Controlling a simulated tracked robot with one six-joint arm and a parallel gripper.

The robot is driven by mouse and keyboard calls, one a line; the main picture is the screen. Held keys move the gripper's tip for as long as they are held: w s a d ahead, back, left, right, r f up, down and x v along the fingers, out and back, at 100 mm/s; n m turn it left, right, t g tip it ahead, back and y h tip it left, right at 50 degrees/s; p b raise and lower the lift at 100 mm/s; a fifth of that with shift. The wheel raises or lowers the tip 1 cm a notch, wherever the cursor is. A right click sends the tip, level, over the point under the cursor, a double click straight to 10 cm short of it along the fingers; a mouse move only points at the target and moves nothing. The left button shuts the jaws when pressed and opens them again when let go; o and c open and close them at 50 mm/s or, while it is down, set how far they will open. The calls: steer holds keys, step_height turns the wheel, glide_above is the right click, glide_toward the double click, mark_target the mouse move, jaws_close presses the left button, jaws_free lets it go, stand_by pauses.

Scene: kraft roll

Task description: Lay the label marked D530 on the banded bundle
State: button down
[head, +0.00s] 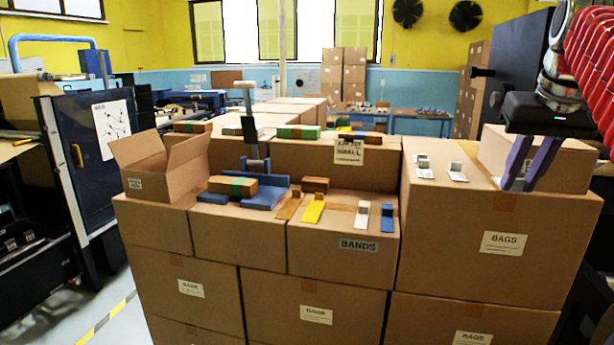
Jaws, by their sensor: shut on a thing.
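My gripper (517,184) is at the right, low over the top of the right-hand box stack, with its fingers pointing down. It is shut on a small pale piece (517,186) between the fingertips, possibly a label; no marking on it is readable. Two similar grey-white label pieces (423,169) and (457,173) stand on the same box top, left of my gripper. A brown bundle with a green band (237,187) lies on the blue stand at the centre-left, well left of my gripper. I cannot read D530 anywhere.
A grey upright press (250,125) rises behind the bundle. Yellow (312,210), white and blue pieces lie on the box marked BANDS (340,243). More banded bundles (298,132) lie behind. An open carton (160,165) stands left; a closed box (550,160) is behind my gripper.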

steer(key=w+a+f+n, duration=0.1)
steer(key=a+f, duration=0.6)
steer(key=f, duration=0.8)
steer(key=w+a+f, duration=0.4)
steer(key=a+f, duration=0.3)
steer(key=f, duration=0.8)
steer(key=w+a+f+n+y, duration=0.1)
steer(key=w+a+f, duration=0.2)
steer(key=a+f, duration=0.4)
step_height(320, 180, down, 9)
steer(key=shift+f+n, duration=0.1)
steer(key=shift+n, duration=0.2)
steer(key=s+f, duration=0.3)
steer(key=f, duration=1)
steer(key=shift+s+f, duration=0.3)
steer(key=shift+f, duration=0.1)
steer(key=shift+s, duration=0.15)
